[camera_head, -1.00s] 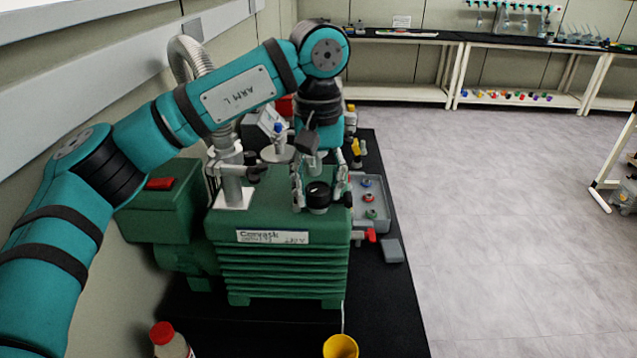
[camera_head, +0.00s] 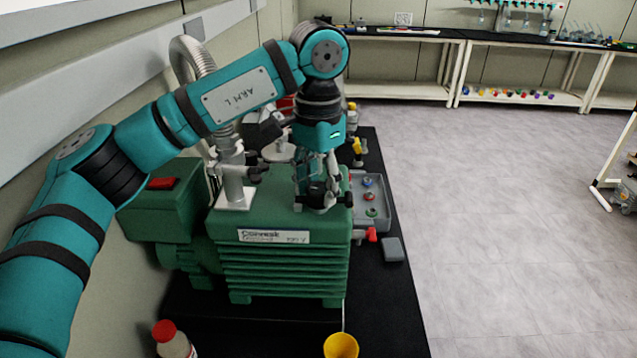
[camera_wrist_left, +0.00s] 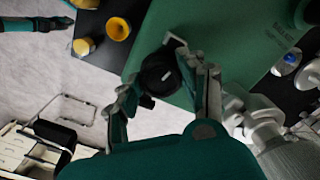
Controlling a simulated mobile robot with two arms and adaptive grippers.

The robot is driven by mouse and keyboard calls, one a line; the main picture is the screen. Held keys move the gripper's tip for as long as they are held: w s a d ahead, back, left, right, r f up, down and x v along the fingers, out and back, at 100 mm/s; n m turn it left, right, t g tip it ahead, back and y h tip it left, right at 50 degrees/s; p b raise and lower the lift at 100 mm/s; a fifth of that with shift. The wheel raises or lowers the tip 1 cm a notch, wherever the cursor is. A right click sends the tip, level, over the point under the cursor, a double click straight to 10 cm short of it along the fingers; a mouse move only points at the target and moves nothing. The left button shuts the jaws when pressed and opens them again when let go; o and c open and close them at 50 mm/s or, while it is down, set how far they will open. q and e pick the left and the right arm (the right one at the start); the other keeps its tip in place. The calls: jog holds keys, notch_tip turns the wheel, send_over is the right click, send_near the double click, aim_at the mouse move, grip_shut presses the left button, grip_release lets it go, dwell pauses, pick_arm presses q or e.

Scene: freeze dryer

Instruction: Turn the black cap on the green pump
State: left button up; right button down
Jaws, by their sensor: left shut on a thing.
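The green pump (camera_head: 285,265) stands on the black bench top and fills the upper right of the left wrist view (camera_wrist_left: 215,30). In the left wrist view, the fingers stand on either side of the cap.
A metal pipe fitting (camera_head: 233,180) rises from the pump left of my gripper. A grey tray (camera_head: 384,208) with small coloured parts lies to the right. A yellow cup (camera_head: 341,346) and a red-capped bottle (camera_head: 170,340) stand in front. Open floor lies beyond the bench's right edge.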

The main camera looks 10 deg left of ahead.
aim_at(318, 189)
pick_arm(q)
jog(key=shift+r+m, duration=0.1)
jog(key=shift+m, duration=1.2)
jog(key=o, duration=1.2)
notch_tip(318, 189, up, 7)
jog(key=shift+r, duration=0.2)
